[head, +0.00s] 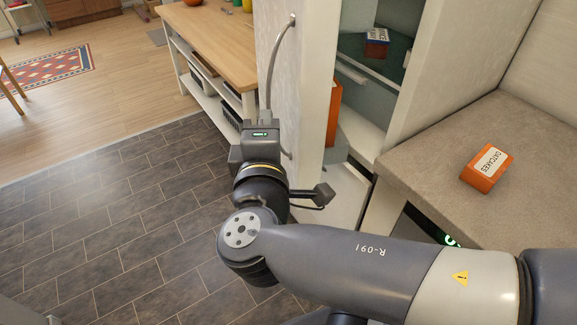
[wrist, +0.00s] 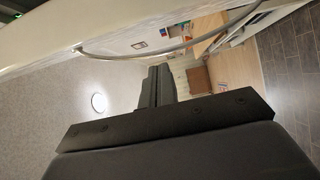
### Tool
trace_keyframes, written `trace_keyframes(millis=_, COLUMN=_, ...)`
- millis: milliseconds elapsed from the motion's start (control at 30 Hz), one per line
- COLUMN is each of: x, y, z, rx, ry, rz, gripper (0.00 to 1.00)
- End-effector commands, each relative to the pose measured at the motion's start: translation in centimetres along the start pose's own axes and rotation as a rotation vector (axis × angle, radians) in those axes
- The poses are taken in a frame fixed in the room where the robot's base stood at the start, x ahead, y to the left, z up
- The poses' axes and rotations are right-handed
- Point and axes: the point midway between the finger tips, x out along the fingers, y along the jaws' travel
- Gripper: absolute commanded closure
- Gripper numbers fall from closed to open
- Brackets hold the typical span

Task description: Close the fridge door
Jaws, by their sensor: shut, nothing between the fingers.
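The fridge door (head: 318,60) stands open in the head view, its edge towards me and the lit interior to its right. Its long curved metal handle (head: 277,55) is on the door's left face. My gripper (head: 262,130) is on that outer side, in front of the handle's lower part in the picture. In the wrist view the gripper (wrist: 158,78) is shut and empty. The speckled door face (wrist: 60,110) lies to its left and the handle (wrist: 150,56) runs above the fingertips, apart from them in the picture. Whether the gripper touches the door is unclear.
Inside the fridge, a box (head: 376,42) stands on a glass shelf, and an orange item (head: 333,112) shows behind the door edge. A grey counter (head: 440,150) with an orange oatcakes box (head: 486,168) is at right. A wooden-topped shelf unit (head: 215,45) stands left of the door. The tiled floor (head: 110,220) is clear.

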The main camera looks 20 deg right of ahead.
Motion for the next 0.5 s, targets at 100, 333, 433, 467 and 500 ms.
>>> trace_keyframes(millis=100, x=-1.4, y=0.2, z=0.8, rx=0.005, ry=0.006, rz=0.001, gripper=1.00)
trace_keyframes(millis=333, x=-3.4, y=0.2, z=2.1, rx=0.005, ry=0.006, rz=0.001, gripper=1.00)
trace_keyframes(millis=433, x=-4.2, y=0.2, z=2.5, rx=0.003, ry=0.007, rz=0.001, gripper=1.00)
trace_keyframes(millis=467, x=-4.4, y=0.2, z=2.6, rx=0.004, ry=0.007, rz=0.001, gripper=1.00)
trace_keyframes(millis=500, x=-4.6, y=0.2, z=2.8, rx=0.004, ry=0.006, rz=0.001, gripper=1.00)
